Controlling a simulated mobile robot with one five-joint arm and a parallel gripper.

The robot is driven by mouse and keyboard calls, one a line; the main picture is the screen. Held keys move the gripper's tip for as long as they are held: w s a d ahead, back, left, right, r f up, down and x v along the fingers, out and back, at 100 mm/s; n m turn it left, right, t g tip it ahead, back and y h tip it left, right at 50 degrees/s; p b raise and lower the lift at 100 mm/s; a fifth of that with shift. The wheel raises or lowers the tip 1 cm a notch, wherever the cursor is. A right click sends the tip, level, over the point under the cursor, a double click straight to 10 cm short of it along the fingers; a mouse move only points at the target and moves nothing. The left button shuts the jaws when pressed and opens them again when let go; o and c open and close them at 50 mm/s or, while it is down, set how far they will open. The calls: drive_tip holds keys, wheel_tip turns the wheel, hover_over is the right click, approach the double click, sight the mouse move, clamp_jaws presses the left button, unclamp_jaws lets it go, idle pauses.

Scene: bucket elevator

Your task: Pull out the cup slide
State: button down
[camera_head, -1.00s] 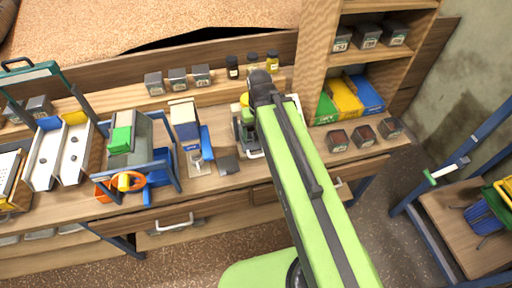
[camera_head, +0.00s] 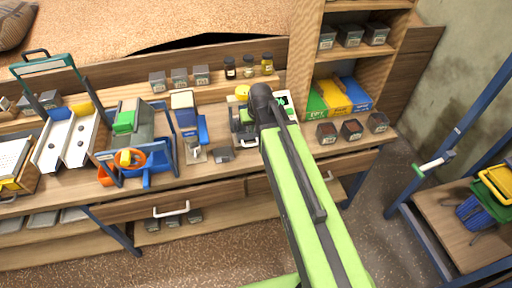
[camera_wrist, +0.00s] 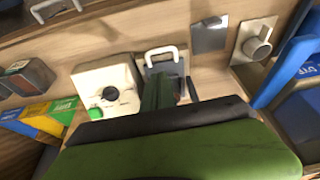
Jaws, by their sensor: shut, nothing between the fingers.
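A grey unit with a white loop handle (camera_wrist: 162,54) stands on the bench, and I take it for the cup slide, though I cannot be sure. In the head view the handle (camera_head: 250,142) shows just left of my arm. My gripper (camera_wrist: 168,92) is shut and empty, seen over the unit in the wrist view and hiding part of it. I cannot tell whether it touches the unit. In the head view my dark wrist covers the gripper. A pale cup-like piece (camera_wrist: 255,45) sits on a plate to the right in the wrist view.
A white box with a green knob (camera_wrist: 106,90) stands close beside the unit. A grey plate (camera_wrist: 210,35) lies on the bench. A blue-and-white dispenser (camera_head: 185,113) and a blue-framed green machine (camera_head: 128,122) stand left. Small tins (camera_head: 352,129) sit right. Floor in front is open.

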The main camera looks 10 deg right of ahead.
drive_tip(key=b+x, duration=0.9)
drive_tip(key=x, duration=0.1)
drive_tip(key=shift+d+f, duration=0.1)
drive_tip(key=shift+f, duration=0.1)
drive_tip(key=shift+r, duration=0.1)
